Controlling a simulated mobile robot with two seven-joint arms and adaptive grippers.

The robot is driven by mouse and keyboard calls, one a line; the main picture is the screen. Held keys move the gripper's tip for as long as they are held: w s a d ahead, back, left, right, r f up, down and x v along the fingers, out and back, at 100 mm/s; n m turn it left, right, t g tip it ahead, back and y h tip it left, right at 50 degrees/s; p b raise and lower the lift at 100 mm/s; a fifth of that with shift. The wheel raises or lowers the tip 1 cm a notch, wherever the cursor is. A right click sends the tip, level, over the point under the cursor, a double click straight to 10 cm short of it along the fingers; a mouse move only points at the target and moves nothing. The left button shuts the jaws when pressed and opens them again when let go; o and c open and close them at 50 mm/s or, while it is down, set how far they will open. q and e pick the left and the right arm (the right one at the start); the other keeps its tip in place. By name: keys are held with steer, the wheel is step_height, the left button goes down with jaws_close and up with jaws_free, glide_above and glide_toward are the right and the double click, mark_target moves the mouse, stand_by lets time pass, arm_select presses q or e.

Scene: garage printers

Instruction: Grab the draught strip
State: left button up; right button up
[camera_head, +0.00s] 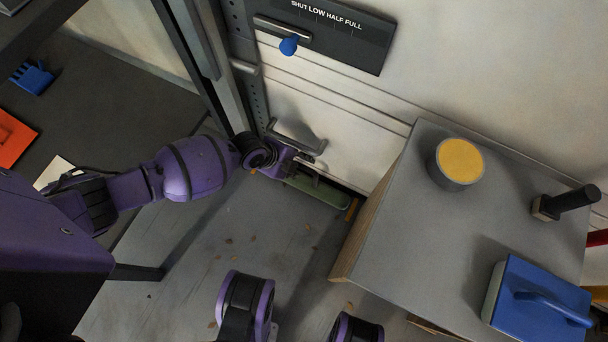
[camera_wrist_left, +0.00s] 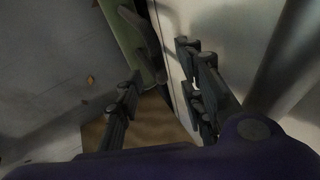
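The draught strip looks to be the long green piece (camera_head: 328,195) lying low along the foot of the white door in the head view. Its green face (camera_wrist_left: 122,30) also shows at the top of the left wrist view, with a dark raised handle-like part (camera_wrist_left: 151,38) on it. My left gripper (camera_head: 306,170) is at the strip's left end, and its arm hides part of that end. In the left wrist view the fingers (camera_wrist_left: 160,68) are apart with nothing between them, and the strip lies beyond their tips. My right gripper is not in view.
A metal door handle (camera_head: 300,140) is just above my left gripper. A grey-topped box (camera_head: 400,240) stands close to the right, bearing a yellow-topped tin (camera_head: 460,162), a black-handled tool (camera_head: 565,202) and a blue block (camera_head: 540,300). A slider panel (camera_head: 340,35) is above.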

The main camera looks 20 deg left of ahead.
mark_target(303, 166)
arm_select(q)
steer(key=b+x, duration=0.1)
steer(key=x, duration=0.2)
steer(key=shift+a+f, duration=0.15)
steer(key=shift+f, duration=0.1)
steer(key=shift+w+f, duration=0.1)
steer(key=shift+f, duration=0.1)
steer(key=shift+r, duration=0.1)
steer(key=shift+c, duration=0.9)
jaws_close()
steer(key=shift+w+r, duration=0.1)
steer(key=shift+w, duration=0.05)
